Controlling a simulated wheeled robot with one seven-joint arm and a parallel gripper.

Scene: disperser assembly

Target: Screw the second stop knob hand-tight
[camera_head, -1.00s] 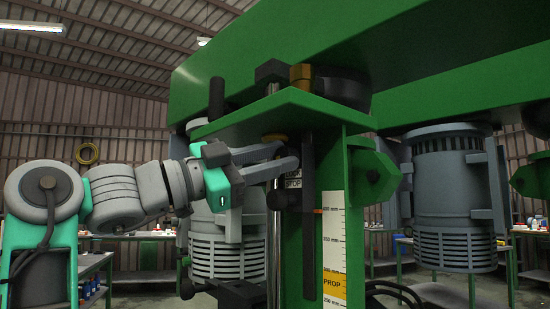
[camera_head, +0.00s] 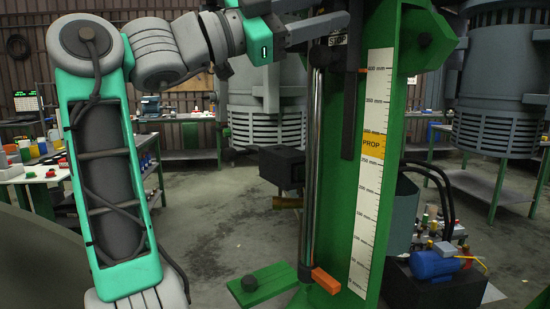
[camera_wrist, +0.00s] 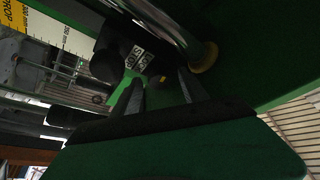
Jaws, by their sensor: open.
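My gripper (camera_head: 338,20) is at the top edge of the head view, beside the upper part of the green column (camera_head: 390,150). In the wrist view its two fingers (camera_wrist: 162,78) stand apart with nothing held between them. A dark stop block (camera_head: 320,55) sits on the shiny rod (camera_head: 309,170), near a label reading STOP (camera_head: 338,39). In the wrist view the STOP label (camera_wrist: 135,58) lies beyond the fingers, next to a dark round knob-like part (camera_wrist: 106,65). I cannot tell for sure which part is the second stop knob.
A scale with a yellow PROP mark (camera_head: 373,145) runs down the column. A dark block (camera_head: 283,167) sticks out left of the rod. A blue pump (camera_head: 435,264) stands at right. Benches stand behind.

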